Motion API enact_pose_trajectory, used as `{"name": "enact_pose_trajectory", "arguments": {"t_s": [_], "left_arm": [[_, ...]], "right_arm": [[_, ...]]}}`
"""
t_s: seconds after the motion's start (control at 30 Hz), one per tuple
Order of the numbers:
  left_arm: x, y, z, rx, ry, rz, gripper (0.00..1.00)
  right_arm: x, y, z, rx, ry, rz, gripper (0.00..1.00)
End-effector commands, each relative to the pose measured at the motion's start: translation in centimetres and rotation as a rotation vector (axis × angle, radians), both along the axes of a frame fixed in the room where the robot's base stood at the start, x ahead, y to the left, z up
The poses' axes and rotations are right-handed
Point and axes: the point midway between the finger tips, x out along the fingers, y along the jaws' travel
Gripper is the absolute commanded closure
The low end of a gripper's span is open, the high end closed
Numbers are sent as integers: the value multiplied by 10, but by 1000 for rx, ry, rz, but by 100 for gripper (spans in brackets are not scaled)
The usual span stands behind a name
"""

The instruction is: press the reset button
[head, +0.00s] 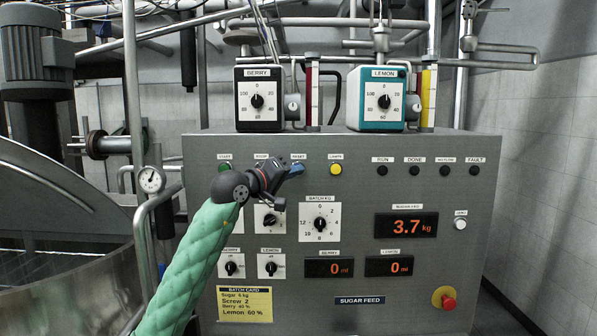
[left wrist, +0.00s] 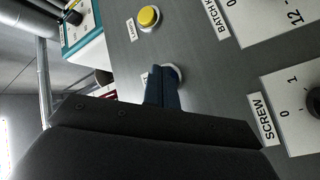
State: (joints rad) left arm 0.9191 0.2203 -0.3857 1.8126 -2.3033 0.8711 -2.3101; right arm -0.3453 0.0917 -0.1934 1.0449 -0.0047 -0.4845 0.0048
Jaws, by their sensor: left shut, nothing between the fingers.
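The control panel (head: 365,200) has a row of buttons along its upper left. The reset button (head: 298,168) sits under its RESET label, between the STOP label and the yellow lamps button (head: 335,169). My left gripper (head: 288,171) is shut and empty, with its tips at the reset button and covering most of it. In the left wrist view the dark blue fingers (left wrist: 163,88) point at the button, and part of its pale ring (left wrist: 179,74) shows beside them. I cannot tell whether the tips touch it or whether it is pressed in. My right gripper is out of view.
The yellow lamps button also shows in the left wrist view (left wrist: 148,17). A batch dial (head: 320,222) and smaller knobs lie below the buttons. A red emergency knob (head: 448,302) is at the lower right. Berry (head: 258,98) and lemon (head: 383,99) dosers stand on top.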

Motion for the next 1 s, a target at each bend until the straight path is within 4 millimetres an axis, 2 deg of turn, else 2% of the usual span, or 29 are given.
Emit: {"name": "enact_pose_trajectory", "arguments": {"t_s": [1.0], "left_arm": [[-24, 1, -2, 2, -1, 1, 100]], "right_arm": [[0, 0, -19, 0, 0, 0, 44]]}}
